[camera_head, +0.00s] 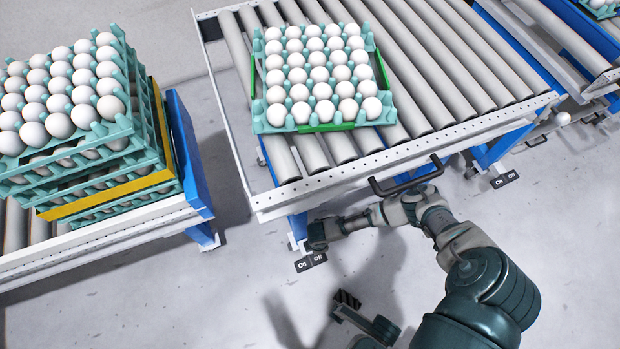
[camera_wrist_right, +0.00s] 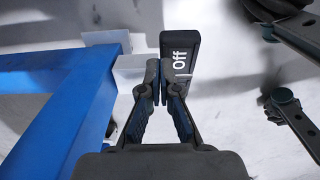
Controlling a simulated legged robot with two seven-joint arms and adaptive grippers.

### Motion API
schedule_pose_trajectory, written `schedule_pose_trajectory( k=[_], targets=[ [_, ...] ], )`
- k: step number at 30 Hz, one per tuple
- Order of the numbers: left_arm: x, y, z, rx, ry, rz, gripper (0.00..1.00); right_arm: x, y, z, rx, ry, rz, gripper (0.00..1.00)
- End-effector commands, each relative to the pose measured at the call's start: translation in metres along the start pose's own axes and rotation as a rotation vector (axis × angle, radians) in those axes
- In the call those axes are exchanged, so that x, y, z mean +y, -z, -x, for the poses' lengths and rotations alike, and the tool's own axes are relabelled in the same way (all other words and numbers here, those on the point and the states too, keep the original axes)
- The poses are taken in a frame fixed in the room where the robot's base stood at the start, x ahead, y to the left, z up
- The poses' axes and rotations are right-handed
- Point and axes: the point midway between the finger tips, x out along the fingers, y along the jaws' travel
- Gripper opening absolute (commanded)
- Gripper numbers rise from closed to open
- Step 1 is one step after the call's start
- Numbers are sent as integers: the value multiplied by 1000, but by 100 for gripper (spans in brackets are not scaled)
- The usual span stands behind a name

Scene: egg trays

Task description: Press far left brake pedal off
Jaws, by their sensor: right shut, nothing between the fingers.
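The far left brake pedal (camera_head: 311,262) is a black plate marked "On" and "Off" on the floor at the front left leg of the middle conveyor. My right arm reaches down to it, with the right gripper (camera_head: 316,240) just above and behind it. In the right wrist view, the pedal's "Off" part (camera_wrist_right: 180,45) lies just beyond the fingertips. The right gripper (camera_wrist_right: 162,88) is shut and empty there, its tips overlapping the lower left of the pedal. I cannot tell whether they touch. The "On" part is hidden in that view.
The roller conveyor (camera_head: 425,72) carries an egg tray (camera_head: 262,128) above the pedal. Its black handle (camera_head: 408,186) is close to my right arm. A blue leg (camera_wrist_right: 88,115) stands left of the gripper. Another On/Off pedal (camera_head: 505,180) is at right. Front floor is mostly clear.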

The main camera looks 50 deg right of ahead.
Motion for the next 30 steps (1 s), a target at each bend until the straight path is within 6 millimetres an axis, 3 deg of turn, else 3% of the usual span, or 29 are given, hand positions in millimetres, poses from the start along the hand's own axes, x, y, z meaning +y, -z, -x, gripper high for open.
schedule_pose_trajectory(
  k=[30],
  targets=[
    [0,-2,7,-9,4,-1,31,0,-1,-9,2,2,0,0]
  ],
)
